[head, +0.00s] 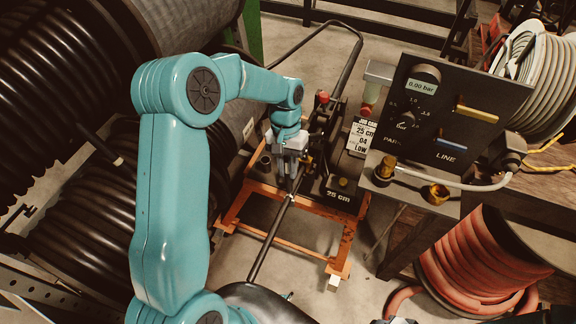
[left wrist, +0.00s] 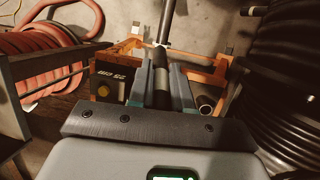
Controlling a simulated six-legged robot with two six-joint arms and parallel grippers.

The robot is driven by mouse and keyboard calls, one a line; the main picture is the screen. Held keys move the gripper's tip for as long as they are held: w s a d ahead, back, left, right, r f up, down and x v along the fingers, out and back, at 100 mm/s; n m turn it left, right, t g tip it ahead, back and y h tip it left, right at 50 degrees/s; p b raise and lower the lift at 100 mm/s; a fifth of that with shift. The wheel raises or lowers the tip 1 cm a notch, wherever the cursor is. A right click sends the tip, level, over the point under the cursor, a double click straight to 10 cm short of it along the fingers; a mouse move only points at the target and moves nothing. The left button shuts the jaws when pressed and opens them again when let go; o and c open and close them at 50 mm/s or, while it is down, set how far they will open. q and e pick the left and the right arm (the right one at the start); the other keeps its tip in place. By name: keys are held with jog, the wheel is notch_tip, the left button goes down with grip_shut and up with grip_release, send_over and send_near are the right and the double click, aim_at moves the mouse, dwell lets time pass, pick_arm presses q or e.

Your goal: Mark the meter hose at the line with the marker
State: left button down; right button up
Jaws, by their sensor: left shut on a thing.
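My left gripper (head: 289,182) points down over the orange stand, shut on a thick dark cylinder (left wrist: 160,78), which looks like the marker. The cylinder runs between the fingers (left wrist: 166,88) and a little past their tips. The thin black meter hose (head: 264,252) runs from the lower left up to a pale band (head: 286,200) just below the gripper. In the left wrist view the hose (left wrist: 166,22) leads away from the cylinder's far end. I cannot tell whether that end touches the hose. My right gripper is not visible.
The orange stand (head: 252,227) holds a black machine with a "25 cm" plate (head: 338,196). An open dark cup (head: 264,163) is left of the gripper. A control panel (head: 425,125) stands at right. Black hose reels (head: 75,225) fill the left; a red hose coil (head: 465,265) lies lower right.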

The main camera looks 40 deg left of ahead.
pick_arm(q)
jog(key=shift+r+p, duration=0.7)
jog(key=shift+r, duration=0.15)
jog(key=shift+r+p, duration=1.85)
jog(key=shift+r, duration=0.85)
jog(key=shift+f, duration=0.1)
